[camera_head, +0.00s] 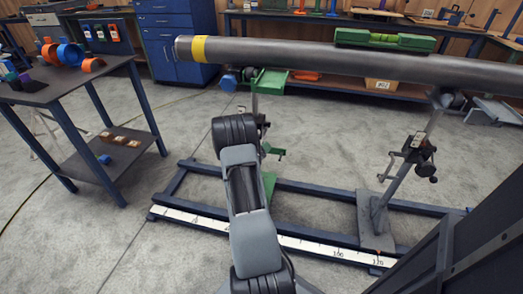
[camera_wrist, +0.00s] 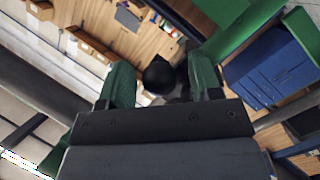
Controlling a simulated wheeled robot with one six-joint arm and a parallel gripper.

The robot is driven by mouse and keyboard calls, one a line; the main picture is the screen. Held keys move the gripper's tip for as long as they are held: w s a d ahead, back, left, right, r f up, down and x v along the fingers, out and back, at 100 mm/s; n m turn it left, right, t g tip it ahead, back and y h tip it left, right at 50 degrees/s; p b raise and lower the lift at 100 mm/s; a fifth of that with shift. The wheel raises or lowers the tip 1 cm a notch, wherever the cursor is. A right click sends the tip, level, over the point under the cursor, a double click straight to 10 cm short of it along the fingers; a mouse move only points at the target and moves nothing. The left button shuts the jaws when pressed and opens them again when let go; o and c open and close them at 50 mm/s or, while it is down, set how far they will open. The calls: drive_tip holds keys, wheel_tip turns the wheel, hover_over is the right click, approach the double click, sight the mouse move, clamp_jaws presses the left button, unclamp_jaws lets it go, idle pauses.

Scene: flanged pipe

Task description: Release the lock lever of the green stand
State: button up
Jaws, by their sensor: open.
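The green stand (camera_head: 270,82) holds its roller head under the left part of the pipe in the head view. Its post and foot are largely hidden behind my arm. A small green part (camera_head: 273,151) juts out beside the post; I cannot tell whether it is the lock lever. In the wrist view my gripper (camera_wrist: 161,66) is open, with one dark green finger on each side. A round black knob (camera_wrist: 158,77) shows between the fingers, with no clear contact; it may be the lever's end.
The long grey pipe (camera_head: 300,57) with a yellow band (camera_head: 199,49) runs overhead. A grey stand (camera_head: 377,215) bears its right part. A blue floor rail (camera_head: 325,190) lies below. A table (camera_head: 105,72) with coloured parts stands left. Floor between table and rail is clear.

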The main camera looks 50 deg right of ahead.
drive_tip(key=a+r+p, duration=0.1)
drive_tip(key=a+p, duration=0.2)
drive_tip(key=a, duration=1)
drive_tip(key=shift+s+a+r, duration=0.3)
drive_tip(key=shift+a+r, duration=0.05)
